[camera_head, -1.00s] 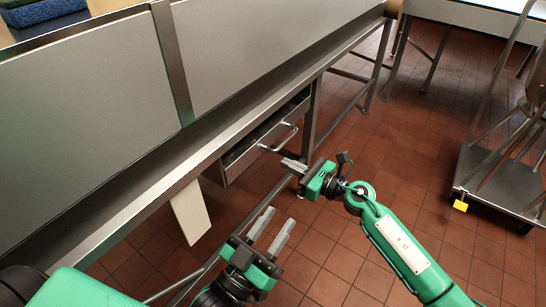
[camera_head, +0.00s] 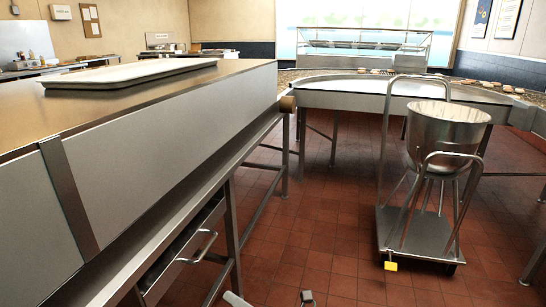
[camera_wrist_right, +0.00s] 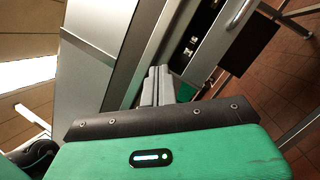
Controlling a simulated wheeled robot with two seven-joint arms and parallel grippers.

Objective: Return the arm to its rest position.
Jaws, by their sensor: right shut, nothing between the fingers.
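My right gripper (camera_head: 235,299) barely shows at the bottom edge of the head view, with only the fingertips and a small part of the wrist in the picture. In the right wrist view its two grey fingers (camera_wrist_right: 155,86) lie together, shut and empty. The gripper is low, beside the counter's drawer (camera_head: 190,250), apart from its bar handle (camera_head: 205,245) as far as I can see. The handle also shows at the top of the right wrist view (camera_wrist_right: 240,14). My left gripper is out of the head view.
The long steel counter (camera_head: 180,120) runs along the left, with a white tray (camera_head: 130,73) on top. A cart (camera_head: 415,238) carrying a large metal bowl (camera_head: 447,125) stands on the right. A curved counter (camera_head: 400,95) is behind. The tiled floor (camera_head: 320,225) between is clear.

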